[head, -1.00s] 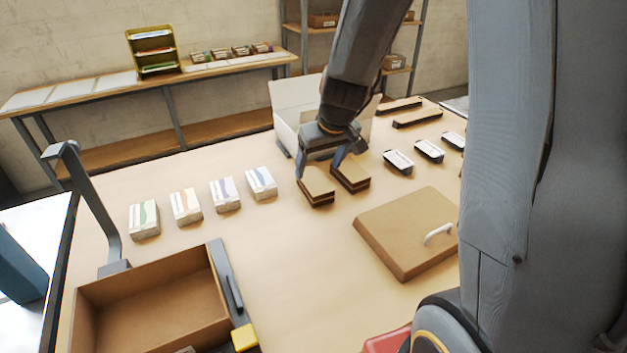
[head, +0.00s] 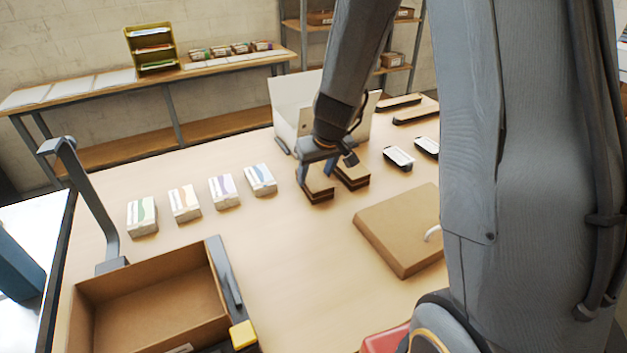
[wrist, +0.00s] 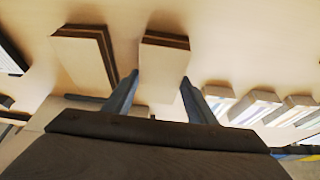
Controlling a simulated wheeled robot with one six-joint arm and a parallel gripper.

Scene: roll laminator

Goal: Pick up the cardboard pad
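Two brown cardboard pads with dark lower layers lie side by side on the table. In the head view the left pad (head: 319,191) is below my gripper (head: 316,172), and the right pad (head: 353,173) is partly behind a finger. In the wrist view the left pad appears on the right (wrist: 164,58), in line with the gap between the fingertips (wrist: 160,76). The other pad (wrist: 84,56) lies to the left, outside the fingers. My gripper is open and empty; contact with a pad cannot be made out.
White packets (head: 223,191) stand in a row to the left. A brown lid with a white handle (head: 402,232) lies in front right, and an open brown box (head: 150,312) front left. A white bin (head: 287,128) stands behind. Black-and-white blocks (head: 398,158) lie to the right.

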